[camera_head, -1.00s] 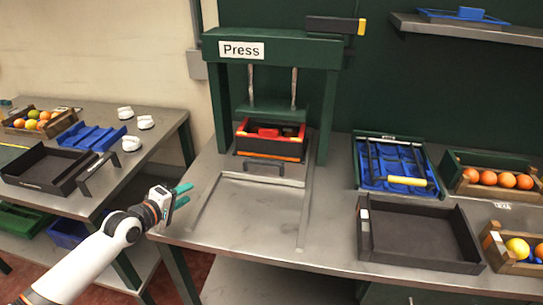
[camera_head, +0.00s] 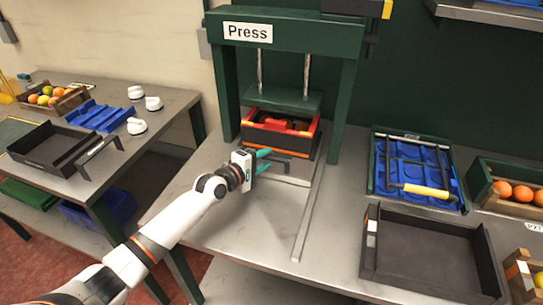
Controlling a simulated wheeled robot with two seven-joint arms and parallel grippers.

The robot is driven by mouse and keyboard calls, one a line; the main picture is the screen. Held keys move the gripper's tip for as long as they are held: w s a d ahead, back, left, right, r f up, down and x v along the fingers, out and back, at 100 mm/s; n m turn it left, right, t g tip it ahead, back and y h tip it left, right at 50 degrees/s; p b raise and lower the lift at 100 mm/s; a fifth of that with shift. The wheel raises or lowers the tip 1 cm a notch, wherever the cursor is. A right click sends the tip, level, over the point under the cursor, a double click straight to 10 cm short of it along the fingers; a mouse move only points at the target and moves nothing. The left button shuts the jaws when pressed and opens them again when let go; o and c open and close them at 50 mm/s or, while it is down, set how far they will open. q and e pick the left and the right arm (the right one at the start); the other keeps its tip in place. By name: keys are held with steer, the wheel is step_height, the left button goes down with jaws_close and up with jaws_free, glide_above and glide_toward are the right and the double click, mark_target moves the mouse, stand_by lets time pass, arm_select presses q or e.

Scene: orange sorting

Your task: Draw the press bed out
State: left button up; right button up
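The green press (camera_head: 222,82) labelled "Press" stands at the back of the middle table. Its bed (camera_head: 247,133) is under the raised plate (camera_head: 287,98) and carries a dark, red-rimmed box (camera_head: 305,146) with a red thing in it. A dark bar handle (camera_head: 300,153) sticks out at the front of the bed, partly hidden by my gripper. My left gripper (camera_head: 267,161) has its teal fingers at the left part of this handle. The view does not show whether they are closed around it. My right gripper is not in view.
Metal rails (camera_head: 306,225) run forward on the bare tabletop in front of the press. To the right are an empty dark tray (camera_head: 425,262), a blue tray with a yellow-handled tool (camera_head: 427,190) and crates of oranges (camera_head: 521,193). A side table (camera_head: 165,118) stands left.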

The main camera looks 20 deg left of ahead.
arm_select(q)
steer(key=shift+b+x, duration=0.3)
steer(key=shift+x, duration=1.5)
jaws_close()
